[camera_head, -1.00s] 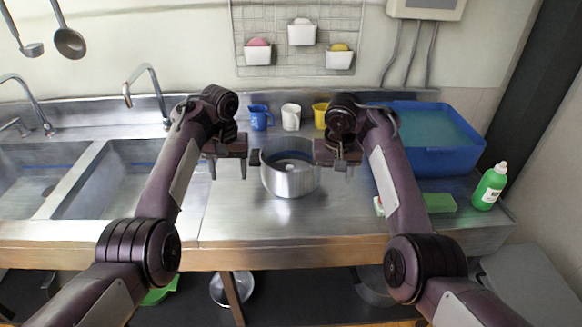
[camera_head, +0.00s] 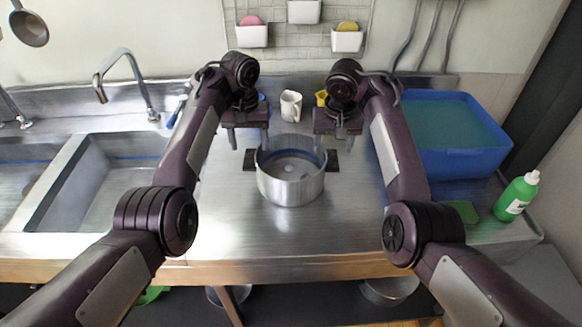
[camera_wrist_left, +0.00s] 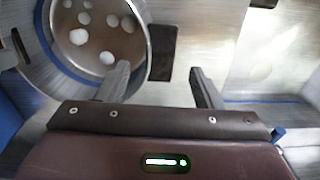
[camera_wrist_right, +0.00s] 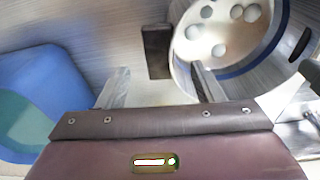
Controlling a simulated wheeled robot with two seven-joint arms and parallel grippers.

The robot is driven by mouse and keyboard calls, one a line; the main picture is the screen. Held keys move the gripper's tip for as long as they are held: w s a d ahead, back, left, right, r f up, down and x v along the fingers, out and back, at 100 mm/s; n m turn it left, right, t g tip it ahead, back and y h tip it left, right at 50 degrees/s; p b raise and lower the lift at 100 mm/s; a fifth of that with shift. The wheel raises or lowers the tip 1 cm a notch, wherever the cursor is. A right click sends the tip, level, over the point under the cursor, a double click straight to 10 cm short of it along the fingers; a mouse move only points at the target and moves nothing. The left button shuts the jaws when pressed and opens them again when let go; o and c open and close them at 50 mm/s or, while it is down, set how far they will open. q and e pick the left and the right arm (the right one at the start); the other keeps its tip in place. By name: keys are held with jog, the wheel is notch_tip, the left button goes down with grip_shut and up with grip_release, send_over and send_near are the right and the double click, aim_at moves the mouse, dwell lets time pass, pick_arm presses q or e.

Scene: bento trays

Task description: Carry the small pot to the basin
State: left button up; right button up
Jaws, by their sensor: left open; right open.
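The small pot (camera_head: 290,187) is a round steel pot with two dark side handles, standing upright on the steel counter. Several pale round spots show inside it in the left wrist view (camera_wrist_left: 100,60). My left gripper (camera_head: 248,142) is open above the left handle (camera_wrist_left: 163,53), which lies ahead of and between its fingers. My right gripper (camera_head: 336,144) is open above the right handle (camera_wrist_right: 157,52), likewise between its fingers. Neither appears to touch a handle. The blue basin (camera_head: 465,162), holding greenish water, stands at the right and also shows in the right wrist view (camera_wrist_right: 40,75).
A steel sink (camera_head: 50,205) with a tap (camera_head: 125,70) is at the left. A white cup (camera_head: 291,106) and a yellow cup (camera_head: 321,98) stand behind the pot. A green bottle (camera_head: 517,196) stands at the right. The counter in front of the pot is clear.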

aim_at(251, 158)
pick_arm(q)
jog(key=shift+s, duration=0.2)
pick_arm(e)
jog(key=shift+s+r, duration=0.1)
jog(key=shift+s, duration=0.1)
pick_arm(q)
jog(key=shift+f, duration=0.15)
pick_arm(e)
jog(key=shift+f, duration=0.2)
pick_arm(q)
jog(key=f, duration=0.7)
jog(key=shift+w+f, duration=0.2)
jog(key=shift+f, duration=0.1)
pick_arm(e)
jog(key=f, duration=0.2)
jog(key=w+f, duration=0.1)
jog(key=f, duration=0.4)
jog(key=shift+w+f, duration=0.25)
jog(key=shift+f, duration=0.05)
pick_arm(q)
jog(key=shift+r, duration=0.1)
jog(key=c, duration=1.2)
pick_arm(e)
jog(key=shift+r, duration=0.1)
jog(key=c, duration=1.2)
